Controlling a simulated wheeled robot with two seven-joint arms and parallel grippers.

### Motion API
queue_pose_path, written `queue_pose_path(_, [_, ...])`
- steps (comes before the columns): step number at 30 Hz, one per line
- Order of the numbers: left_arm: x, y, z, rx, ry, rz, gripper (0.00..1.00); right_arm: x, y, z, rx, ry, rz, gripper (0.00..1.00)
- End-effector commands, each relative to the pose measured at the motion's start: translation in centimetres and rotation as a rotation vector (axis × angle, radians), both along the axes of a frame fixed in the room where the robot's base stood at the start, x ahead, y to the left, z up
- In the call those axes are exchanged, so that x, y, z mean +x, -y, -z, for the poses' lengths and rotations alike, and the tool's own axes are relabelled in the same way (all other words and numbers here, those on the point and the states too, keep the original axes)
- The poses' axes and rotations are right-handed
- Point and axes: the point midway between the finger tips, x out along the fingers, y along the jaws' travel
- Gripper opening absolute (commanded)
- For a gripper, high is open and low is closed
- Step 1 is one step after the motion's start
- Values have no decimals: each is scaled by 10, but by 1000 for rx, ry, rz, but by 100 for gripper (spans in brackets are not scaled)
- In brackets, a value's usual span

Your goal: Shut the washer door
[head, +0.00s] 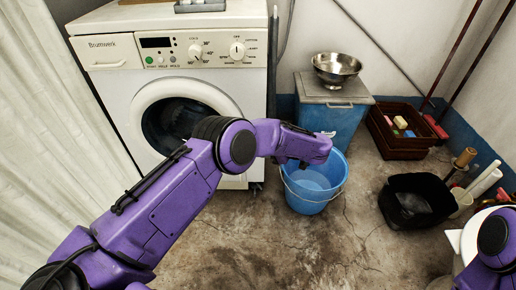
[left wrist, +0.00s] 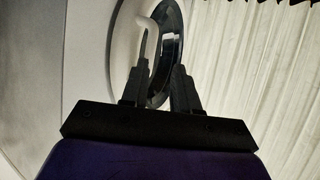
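The white washer (head: 110,110) stands at the back left, with its round door (head: 150,90) on the front. The door's pale ring and dark middle are partly hidden by my left arm, so I cannot tell how far it stands open. In the left wrist view the door's dark ring (left wrist: 172,45) shows steeply from the side, beyond the fingers. My left gripper (left wrist: 161,68) has its two black fingers apart, with nothing clearly held between them. Its fingers are not clear in the head view. My right arm shows at the lower right edge, its gripper out of view.
A blue bucket (head: 308,200) stands just beyond my left wrist. Behind it a metal bowl (head: 337,67) sits on a lidded blue bin (head: 340,118). A brown crate (head: 400,150) and a black basket (head: 395,185) stand right. A pale curtain (head: 60,110) hangs left. The front floor is clear.

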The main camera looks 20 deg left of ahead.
Motion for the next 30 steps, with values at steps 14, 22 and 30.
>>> queue_pose_path(14, [-5,72,-38,-1,1,0,29,0,0,-13,0,0,0,43])
queue_pose_path(22, [-5,72,-38,-1,-1,-1,29,0,0,-13,0,0,0,43])
queue_pose_path(30, [-2,72,-38,-7,77,-21,29,0,0,-13,0,0,0,43])
